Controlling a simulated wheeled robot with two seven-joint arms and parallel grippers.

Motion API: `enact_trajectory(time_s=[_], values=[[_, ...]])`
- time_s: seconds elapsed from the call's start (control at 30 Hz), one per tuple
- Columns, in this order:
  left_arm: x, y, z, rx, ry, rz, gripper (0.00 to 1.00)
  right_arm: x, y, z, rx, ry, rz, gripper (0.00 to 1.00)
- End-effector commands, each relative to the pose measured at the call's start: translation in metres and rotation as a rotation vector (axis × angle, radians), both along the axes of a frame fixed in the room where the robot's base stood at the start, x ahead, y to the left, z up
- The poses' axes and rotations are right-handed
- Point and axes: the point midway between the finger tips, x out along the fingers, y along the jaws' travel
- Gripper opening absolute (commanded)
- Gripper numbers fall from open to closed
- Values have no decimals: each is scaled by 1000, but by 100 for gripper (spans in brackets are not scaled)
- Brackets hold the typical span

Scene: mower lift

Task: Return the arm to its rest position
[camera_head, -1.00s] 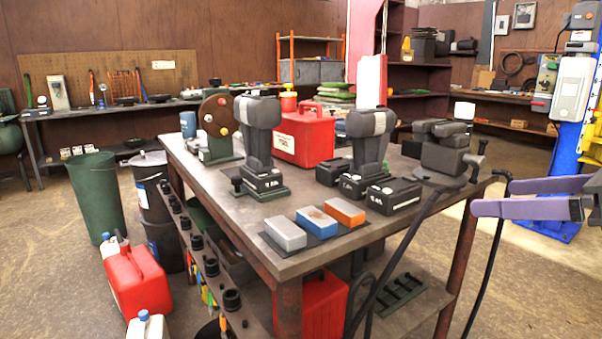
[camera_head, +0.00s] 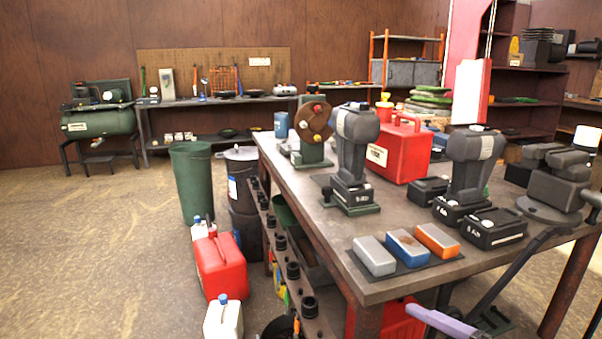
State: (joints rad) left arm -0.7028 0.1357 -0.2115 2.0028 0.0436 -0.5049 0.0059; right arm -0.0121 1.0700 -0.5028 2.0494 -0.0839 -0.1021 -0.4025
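My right gripper (camera_head: 440,322) shows only in part at the bottom edge, right of centre. One purple finger is in view, pointing left, in front of the workbench's (camera_head: 385,292) near edge. No second finger lies against it, and nothing shows in its grasp. The rest of this gripper is cut off by the frame. My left gripper and its arm are not in view.
The bench holds cordless tools (camera_head: 355,150), battery packs (camera_head: 493,228), a red case (camera_head: 400,150) and three small blocks (camera_head: 408,246). Bins (camera_head: 192,180), a red canister (camera_head: 220,265) and a white jug (camera_head: 223,318) stand left of it.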

Motion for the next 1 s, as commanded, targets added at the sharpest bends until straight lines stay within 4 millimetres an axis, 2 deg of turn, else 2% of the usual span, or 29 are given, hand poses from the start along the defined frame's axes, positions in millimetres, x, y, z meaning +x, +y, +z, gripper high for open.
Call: enact_trajectory(time_s=[0.03,0.17,0.3,0.4,0.5,0.6,0.7,1.0], values=[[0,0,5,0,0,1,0,-9,10,-20,116,90,-61,100],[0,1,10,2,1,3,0,-36,25,-73,384,323,-250,100],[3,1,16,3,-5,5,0,-83,36,-134,652,587,-493,100],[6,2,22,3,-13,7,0,-123,43,-171,809,750,-667,100],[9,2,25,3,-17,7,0,-159,49,-198,925,875,-811,100],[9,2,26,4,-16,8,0,-184,53,-214,994,952,-907,100],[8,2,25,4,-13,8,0,-196,56,-221,1026,988,-953,100],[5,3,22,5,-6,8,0,-197,56,-223,1030,993,-959,100]])
